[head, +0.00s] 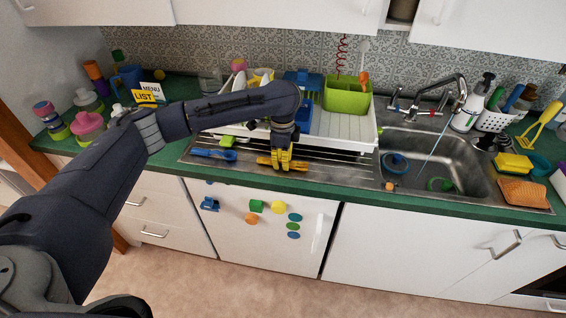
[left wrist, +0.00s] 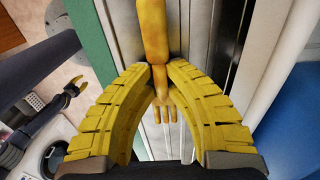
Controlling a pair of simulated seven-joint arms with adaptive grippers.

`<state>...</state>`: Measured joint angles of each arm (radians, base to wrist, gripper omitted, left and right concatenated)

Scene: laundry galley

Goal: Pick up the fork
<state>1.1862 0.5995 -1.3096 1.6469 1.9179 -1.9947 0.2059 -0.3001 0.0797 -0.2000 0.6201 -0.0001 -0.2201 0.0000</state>
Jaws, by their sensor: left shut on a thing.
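My left gripper (head: 283,163) is over the metal draining board in front of the dish rack. Its yellow fingers are shut on a yellow fork (left wrist: 153,28), which also shows in the head view at the left of the fingers (head: 262,161). In the left wrist view the fingertips (left wrist: 159,72) meet around the fork near its neck. The handle runs up out of the picture and the tines lie below, between the fingers. I cannot tell if the fork touches the board. Small yellow prongs (left wrist: 76,83) at the left of the wrist view look like my right gripper; their state is unclear.
A blue utensil (head: 213,154) lies left on the draining board (head: 330,160). The white dish rack (head: 345,126) stands behind, with a green caddy (head: 347,97). The sink (head: 440,160) is at the right. The green counter edge (head: 330,192) runs along the front.

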